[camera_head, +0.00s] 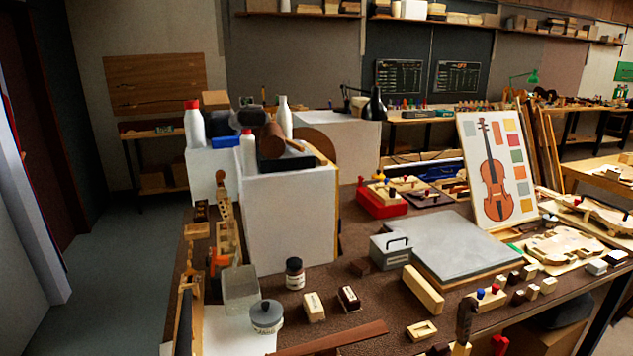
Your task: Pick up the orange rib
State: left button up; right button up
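A small orange piece (218,262) sits at the left end of the bench, beside a wooden scroll-topped part (224,195) and wooden block pieces. An orange-red piece (500,344) shows at the bottom edge on the right, partly cut off by the frame. I cannot tell from this view whether either one is the orange rib. Neither of my grippers shows in the head view.
A tall white box (287,222) with bottles and tools on top blocks the back left. A clear container (240,288), grey-lidded jar (266,316) and dark jar (294,273) stand in front. A grey slab (450,245) and violin picture board (495,170) are on the right.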

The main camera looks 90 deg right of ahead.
aim_at(456, 190)
jog(key=i, duration=2.15)
jog(key=z, duration=2.3)
jog(key=i, duration=5.65)
jog(key=z, duration=1.9)
jog(key=i, duration=1.5)
jog(key=z, duration=0.05)
